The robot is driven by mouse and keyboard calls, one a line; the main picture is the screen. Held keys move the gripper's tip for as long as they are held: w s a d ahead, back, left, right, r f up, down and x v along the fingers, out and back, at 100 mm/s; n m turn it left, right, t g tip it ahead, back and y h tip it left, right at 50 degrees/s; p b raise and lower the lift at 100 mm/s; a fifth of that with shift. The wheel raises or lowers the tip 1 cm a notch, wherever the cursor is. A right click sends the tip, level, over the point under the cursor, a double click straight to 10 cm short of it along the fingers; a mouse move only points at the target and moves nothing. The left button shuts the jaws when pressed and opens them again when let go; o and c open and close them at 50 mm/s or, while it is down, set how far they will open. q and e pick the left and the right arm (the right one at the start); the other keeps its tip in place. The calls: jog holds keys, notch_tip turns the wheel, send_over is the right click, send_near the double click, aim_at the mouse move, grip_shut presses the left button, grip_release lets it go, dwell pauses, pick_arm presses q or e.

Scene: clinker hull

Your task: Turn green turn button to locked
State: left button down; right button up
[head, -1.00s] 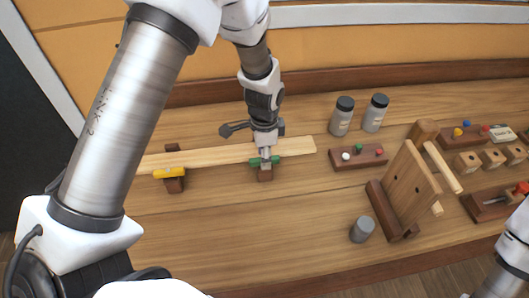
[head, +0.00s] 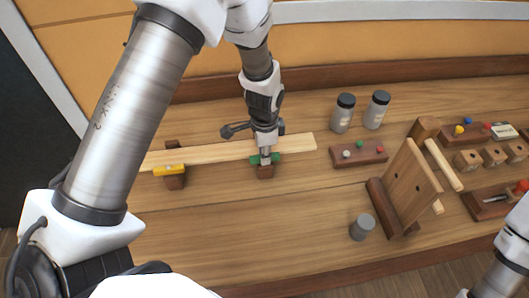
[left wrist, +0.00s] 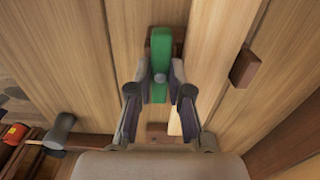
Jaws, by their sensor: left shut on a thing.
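The green turn button (head: 276,157) sits on a dark wooden block (head: 265,172) at the front edge of a long pale strip of wood (head: 215,152). My left gripper (head: 265,158) reaches down onto it. In the left wrist view the button (left wrist: 161,48) is a long green bar with a round grey pin at its middle, and the fingers of my left gripper (left wrist: 160,83) are shut on its two sides. In the head view the gripper hides part of the button. My right gripper is outside the frames.
A yellow turn button (head: 169,169) sits on another block to the left. Two jars (head: 342,118), a peg board (head: 359,152), an upright wooden board (head: 411,187) and a grey cylinder (head: 362,227) stand to the right. The bench front is clear.

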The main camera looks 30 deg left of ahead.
pick_arm(q)
jog(key=shift+s+f, duration=0.1)
jog(key=shift+s, duration=0.05)
jog(key=n+p, duration=0.1)
jog(key=n, duration=0.3)
jog(key=shift+n, duration=0.3)
jog(key=n+p, duration=0.1)
jog(key=n, duration=0.3)
jog(key=shift+n, duration=0.3)
jog(key=n, duration=0.4)
jog(key=shift+p, duration=0.3)
jog(key=shift+f+n, duration=0.1)
jog(key=shift+n, duration=2.1)
jog(key=c, duration=1.1)
grip_release()
